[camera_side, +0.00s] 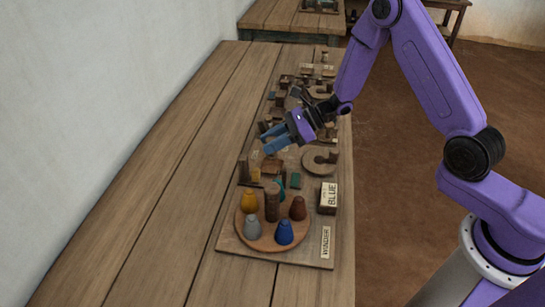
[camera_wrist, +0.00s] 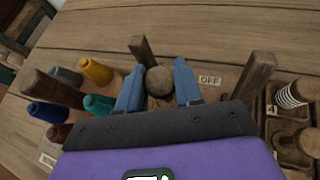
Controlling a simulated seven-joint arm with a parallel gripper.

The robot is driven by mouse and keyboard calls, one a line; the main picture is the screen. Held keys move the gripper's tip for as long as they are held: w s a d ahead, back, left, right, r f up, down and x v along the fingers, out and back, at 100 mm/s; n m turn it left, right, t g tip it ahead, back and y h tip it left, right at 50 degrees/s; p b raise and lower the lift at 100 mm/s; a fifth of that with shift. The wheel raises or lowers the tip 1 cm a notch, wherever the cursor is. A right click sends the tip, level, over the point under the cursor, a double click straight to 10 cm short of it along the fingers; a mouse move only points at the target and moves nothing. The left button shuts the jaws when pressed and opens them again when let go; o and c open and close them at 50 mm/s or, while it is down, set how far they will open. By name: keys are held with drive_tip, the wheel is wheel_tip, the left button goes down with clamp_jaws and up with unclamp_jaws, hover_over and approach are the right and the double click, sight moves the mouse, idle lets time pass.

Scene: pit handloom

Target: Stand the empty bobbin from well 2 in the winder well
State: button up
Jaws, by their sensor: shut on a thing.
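My gripper (camera_wrist: 158,84) is shut on the empty bobbin (camera_wrist: 160,83), a plain brown piece seen end-on between the blue fingers in the wrist view. In the side view my gripper (camera_side: 269,138) hangs above the middle of the board, pointing left; the bobbin is hard to make out there. In the wrist view one wooden post (camera_wrist: 141,50) stands just beyond the bobbin and another post (camera_wrist: 255,75) stands to the right, by a label reading OFF (camera_wrist: 209,80). I cannot make out the winder well itself; a WINDER label (camera_side: 326,242) lies at the board's near right corner.
A round wooden stand (camera_side: 251,235) with yellow, grey, blue, red and teal cones and a central post (camera_side: 272,202) is at the near end. A BLUE card (camera_side: 328,197) stands beside it. A compartment tray (camera_wrist: 284,127) holds a white-striped bobbin (camera_wrist: 290,95). The table's left side is clear.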

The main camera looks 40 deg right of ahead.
sight(274, 154)
drive_tip(key=shift+f, duration=2.3)
drive_tip(key=shift+f, duration=0.15)
drive_tip(key=o, duration=1)
drive_tip(key=shift+d+r, duration=0.15)
drive_tip(key=shift+r, duration=0.1)
drive_tip(key=v, duration=1.1)
drive_tip(key=shift+s+d+r, duration=0.2)
drive_tip(key=shift+d, duration=0.05)
